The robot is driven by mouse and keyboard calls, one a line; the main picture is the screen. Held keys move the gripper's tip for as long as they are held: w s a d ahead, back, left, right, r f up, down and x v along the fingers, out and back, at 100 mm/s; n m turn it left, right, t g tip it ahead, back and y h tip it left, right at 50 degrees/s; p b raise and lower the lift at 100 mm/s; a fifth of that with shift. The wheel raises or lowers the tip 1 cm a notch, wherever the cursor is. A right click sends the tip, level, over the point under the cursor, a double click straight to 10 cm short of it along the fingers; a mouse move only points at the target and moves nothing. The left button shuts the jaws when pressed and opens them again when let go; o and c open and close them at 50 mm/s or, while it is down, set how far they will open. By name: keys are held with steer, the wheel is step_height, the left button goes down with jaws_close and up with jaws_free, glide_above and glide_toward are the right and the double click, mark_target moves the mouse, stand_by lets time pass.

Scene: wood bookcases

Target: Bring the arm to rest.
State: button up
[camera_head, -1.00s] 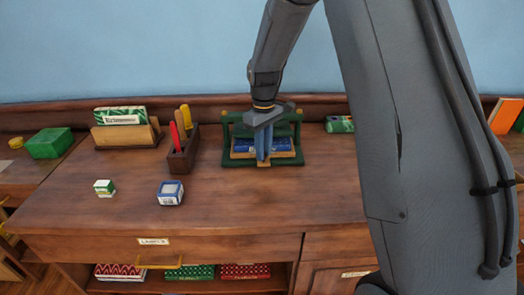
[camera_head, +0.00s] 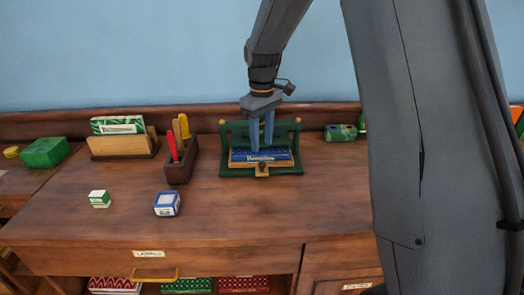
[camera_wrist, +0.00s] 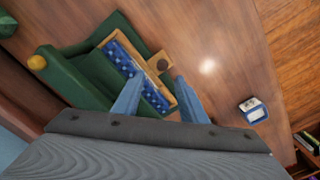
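My gripper (camera_head: 262,132) hangs downward above a green stand (camera_head: 287,171) at the back of the wooden desk. Its two blue fingers are parted with a gap between them, and I see nothing held. In the wrist view the fingers of my gripper (camera_wrist: 157,98) also stand apart. The stand holds a blue box (camera_head: 272,156) with white lettering in a wooden tray with a small knob. The fingers overlap the box in the head view; I cannot tell whether they touch it. The arm covers the right part of the head view.
On the desk (camera_head: 240,210) stand a blue-and-white box (camera_head: 167,204), a small green-and-white box (camera_head: 99,199), a dark pen holder (camera_head: 180,168) and a wooden card holder (camera_head: 122,147). A green tin (camera_head: 341,133) lies at the back right. The front middle is clear.

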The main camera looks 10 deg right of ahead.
steer(key=shift+r, duration=0.45)
steer(key=shift+s, duration=0.35)
steer(key=s+d+f+m, duration=0.1)
steer(key=s+f+m, duration=0.1)
steer(key=s, duration=1.1)
steer(key=s+d+f+m, duration=0.1)
steer(key=s+f+m, duration=0.2)
steer(key=s, duration=1.1)
steer(key=shift+f+m, duration=0.3)
steer(key=shift+m, duration=0.6)
steer(key=shift+a, duration=0.1)
